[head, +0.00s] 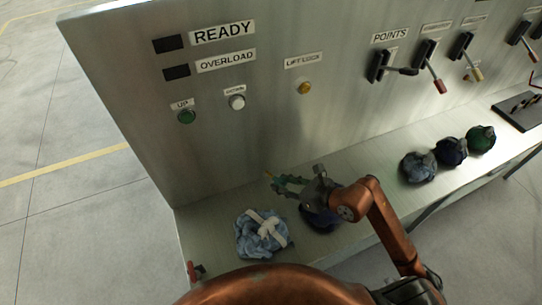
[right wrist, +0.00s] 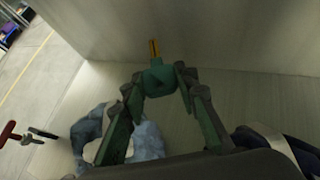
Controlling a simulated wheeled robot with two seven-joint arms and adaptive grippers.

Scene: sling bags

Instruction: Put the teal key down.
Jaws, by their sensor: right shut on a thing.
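My right gripper (head: 282,184) is shut on the teal key (right wrist: 158,80). In the right wrist view the key is a teal block between the fingertips (right wrist: 160,88), with a thin yellow tip pointing away toward the panel. In the head view the key (head: 273,178) is small and partly hidden by the fingers. The gripper is over the shelf, near the panel's foot, behind and between a light blue bag and a dark navy bag. The key seems held above the shelf; its exact height is hard to tell. My left gripper is not in view.
The light blue bag with a white strap (head: 251,239) and the navy bag (head: 323,219) lie on the shelf (head: 378,186). Several bags, one green (head: 481,139), sit farther right. A dark tray (head: 520,116) stands beyond. The panel (head: 250,125) rises behind. A red-handled item (head: 195,270) is at the left end.

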